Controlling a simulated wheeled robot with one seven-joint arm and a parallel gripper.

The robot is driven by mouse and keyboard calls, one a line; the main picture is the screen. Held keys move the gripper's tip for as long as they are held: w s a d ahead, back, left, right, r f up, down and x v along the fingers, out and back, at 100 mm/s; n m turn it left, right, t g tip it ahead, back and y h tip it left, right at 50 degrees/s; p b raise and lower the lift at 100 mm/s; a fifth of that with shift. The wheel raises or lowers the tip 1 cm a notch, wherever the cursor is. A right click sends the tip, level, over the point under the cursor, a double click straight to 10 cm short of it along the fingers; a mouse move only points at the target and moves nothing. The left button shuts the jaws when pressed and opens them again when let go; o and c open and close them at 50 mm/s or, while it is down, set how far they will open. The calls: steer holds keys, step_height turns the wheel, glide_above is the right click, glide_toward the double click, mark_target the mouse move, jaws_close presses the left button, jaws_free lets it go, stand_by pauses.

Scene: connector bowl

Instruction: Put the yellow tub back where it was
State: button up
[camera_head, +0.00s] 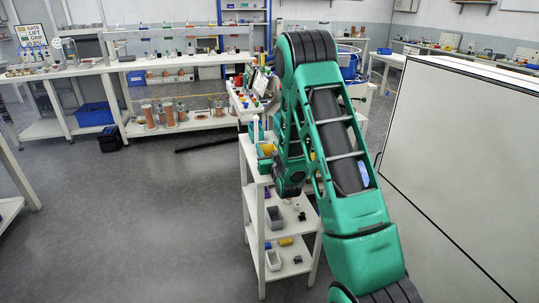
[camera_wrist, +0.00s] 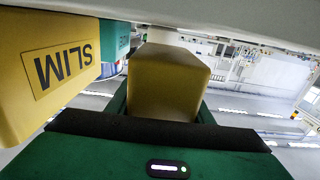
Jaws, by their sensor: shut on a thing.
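A yellow tub (camera_wrist: 168,85) with a plain face sits between my gripper's jaws (camera_wrist: 163,100) in the wrist view. My gripper is shut on it. A second yellow tub (camera_wrist: 50,70), with an upside-down SLIM label, stands close beside it on the left. In the head view a yellow thing (camera_head: 267,149) shows at the top of the white shelf rack (camera_head: 254,200), left of my arm. My arm hides most of the rack's top and my gripper there. I cannot tell whether the held tub touches a surface.
A green tub (camera_wrist: 114,40) is behind the labelled tub. A pale board edge (camera_wrist: 230,20) runs close across the top of the wrist view.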

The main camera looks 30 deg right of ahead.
steer(key=shift+s+d+f, duration=0.1)
steer(key=shift+f, duration=0.95)
steer(key=shift+f, duration=0.1)
steer(key=o, duration=1.1)
